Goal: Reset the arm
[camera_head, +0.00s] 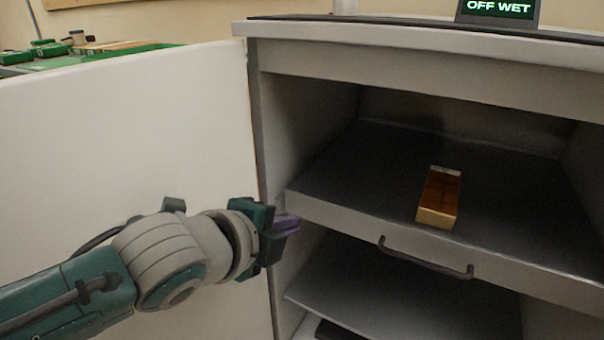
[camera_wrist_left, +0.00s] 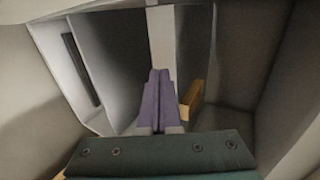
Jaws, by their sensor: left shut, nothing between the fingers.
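My left gripper (camera_head: 288,225) reaches in from the left in the head view, just in front of the left side of the open cabinet (camera_head: 420,48). In the left wrist view its purple fingers (camera_wrist_left: 158,98) are together with nothing between them. A wooden box-like block (camera_head: 440,198) lies on the cabinet's upper shelf, to the right of the gripper and apart from it. Part of the block (camera_wrist_left: 192,100) shows behind the fingers in the left wrist view. My right gripper is in neither view.
The cabinet's white door (camera_head: 120,140) stands open on the left, close behind my left arm. A dark handle (camera_head: 425,260) is on the front edge of the upper shelf. A lower shelf (camera_head: 400,295) is beneath. A small display (camera_head: 498,10) stands on the cabinet top.

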